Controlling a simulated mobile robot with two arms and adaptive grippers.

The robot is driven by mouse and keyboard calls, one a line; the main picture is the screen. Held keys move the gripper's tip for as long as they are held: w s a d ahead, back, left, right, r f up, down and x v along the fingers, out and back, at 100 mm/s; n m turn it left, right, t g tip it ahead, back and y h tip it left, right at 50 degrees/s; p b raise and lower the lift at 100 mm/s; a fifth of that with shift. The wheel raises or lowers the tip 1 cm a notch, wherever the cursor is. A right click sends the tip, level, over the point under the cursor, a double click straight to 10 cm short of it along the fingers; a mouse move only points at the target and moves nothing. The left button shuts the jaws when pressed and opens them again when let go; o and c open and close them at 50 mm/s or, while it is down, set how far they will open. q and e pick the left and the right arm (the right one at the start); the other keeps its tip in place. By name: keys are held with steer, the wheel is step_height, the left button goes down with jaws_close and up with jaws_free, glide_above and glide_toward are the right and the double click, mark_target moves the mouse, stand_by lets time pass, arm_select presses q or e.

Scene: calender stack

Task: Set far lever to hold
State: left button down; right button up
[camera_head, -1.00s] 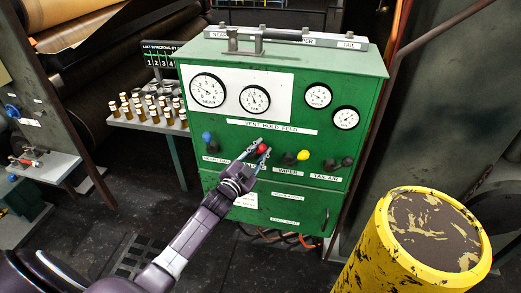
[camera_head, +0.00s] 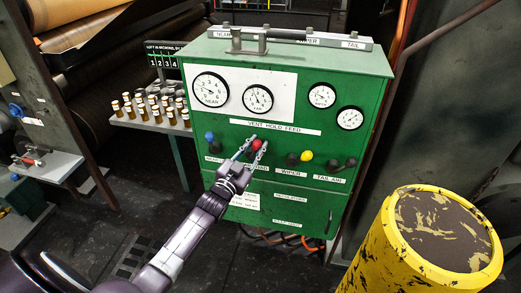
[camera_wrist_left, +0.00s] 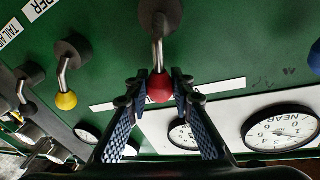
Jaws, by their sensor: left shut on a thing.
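The green control box (camera_head: 288,88) carries a row of levers under a "VENT HOLD FEED" strip (camera_head: 276,127). The lever with the red knob (camera_head: 257,143) stands above a label mostly hidden by my gripper; only its end, "OAD", reads. My left gripper (camera_head: 257,147) is shut on this red knob, coming from below. In the left wrist view the red knob (camera_wrist_left: 160,88) sits between the two blue-padded fingers, with its metal rod (camera_wrist_left: 158,45) running up to a dark pivot. My right gripper is not in view.
A blue-knobbed lever (camera_head: 209,136) stands to the left, and a yellow-knobbed one (camera_head: 306,156) and a dark one (camera_head: 350,163) to the right. Gauges (camera_head: 210,90) sit above. A yellow drum (camera_head: 370,250) stands at front right, a shelf of small bottles (camera_head: 150,122) at left.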

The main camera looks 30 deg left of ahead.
arm_select(q)
steer(key=shift+s+a+r+n+t+y+b, duration=0.1)
steer(key=shift+a+n+t+b, duration=0.2)
steer(key=shift+n, duration=0.35)
steer(key=shift+s+a+n+g+y+b, duration=0.1)
steer(key=shift+a+n, duration=0.35)
steer(key=shift+n, duration=0.25)
steer(key=shift+s+a+r+n+t+y+b, duration=0.1)
steer(key=shift+a+n+t+b, duration=0.2)
steer(key=shift+n, duration=0.35)
steer(key=c, duration=1.7)
jaws_free()
steer(key=shift+a, duration=0.1)
steer(key=shift+o, duration=0.2)
steer(key=shift+s, duration=0.1)
steer(key=s+f, duration=0.2)
steer(key=s, duration=0.9)
steer(key=shift+s+d, duration=0.35)
